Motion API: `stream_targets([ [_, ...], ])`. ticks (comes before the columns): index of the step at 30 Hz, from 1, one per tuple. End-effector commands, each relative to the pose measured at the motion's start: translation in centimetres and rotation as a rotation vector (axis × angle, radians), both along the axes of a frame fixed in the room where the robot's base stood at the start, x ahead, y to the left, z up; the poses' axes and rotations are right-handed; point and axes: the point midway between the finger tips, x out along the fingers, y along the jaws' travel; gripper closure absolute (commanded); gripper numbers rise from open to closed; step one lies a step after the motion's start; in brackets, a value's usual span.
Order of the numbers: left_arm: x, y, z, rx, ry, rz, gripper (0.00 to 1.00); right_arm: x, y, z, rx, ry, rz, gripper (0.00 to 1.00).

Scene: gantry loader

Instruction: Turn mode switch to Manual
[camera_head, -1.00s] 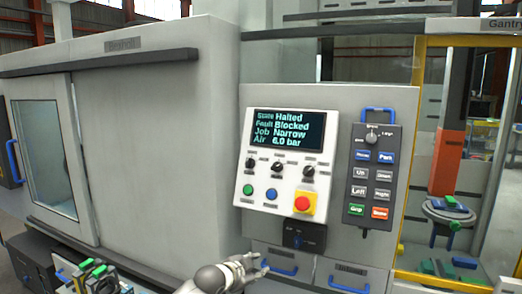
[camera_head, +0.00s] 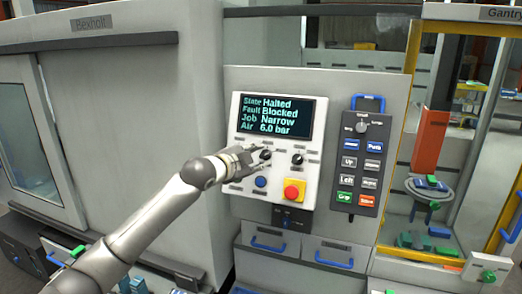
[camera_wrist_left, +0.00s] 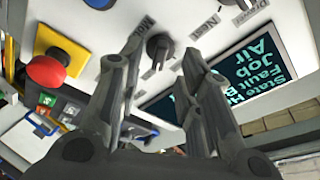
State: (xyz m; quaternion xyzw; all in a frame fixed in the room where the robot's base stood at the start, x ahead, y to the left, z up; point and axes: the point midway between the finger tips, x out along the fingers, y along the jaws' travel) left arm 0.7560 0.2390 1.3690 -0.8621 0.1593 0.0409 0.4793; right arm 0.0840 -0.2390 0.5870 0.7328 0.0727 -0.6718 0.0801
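The control panel (camera_head: 244,111) carries a row of black rotary switches under its lit screen (camera_head: 277,117). The middle black switch (camera_head: 265,154) is just beyond my left fingertips. A right-hand black switch (camera_head: 297,160) is clear of the gripper. My left gripper (camera_head: 252,158) is open and close to the panel, hiding the leftmost switch. In the left wrist view a black knob (camera_wrist_left: 159,46) shows between the spread fingers (camera_wrist_left: 166,58), beside a partly hidden label that seems to begin "Mod". Contact cannot be told. My right gripper is not in view.
The red stop button (camera_head: 292,192) on its yellow base and a blue button (camera_head: 260,182) lie below the switches. A dark pendant (camera_head: 361,160) hangs at the right. Blue-handled drawers (camera_head: 330,252) are below. The screen reads Halted, Blocked.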

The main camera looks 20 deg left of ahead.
Motion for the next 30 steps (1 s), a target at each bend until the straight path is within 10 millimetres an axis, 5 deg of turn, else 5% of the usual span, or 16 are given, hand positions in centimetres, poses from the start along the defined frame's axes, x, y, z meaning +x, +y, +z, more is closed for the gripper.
stream_targets([
  [8,2.7,-0.7,-0.5,-0.001,0.002,0.000,0.67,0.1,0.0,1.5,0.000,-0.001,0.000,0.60],
  [20,3.2,-0.8,-0.8,0.001,0.000,0.000,0.67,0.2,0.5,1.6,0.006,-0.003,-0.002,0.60],
  [28,3.1,-0.8,-0.8,0.000,0.000,0.000,1.00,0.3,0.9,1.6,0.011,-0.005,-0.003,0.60],
  [30,3.1,-0.8,-0.8,0.000,0.000,0.000,1.00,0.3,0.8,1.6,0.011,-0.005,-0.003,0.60],
])
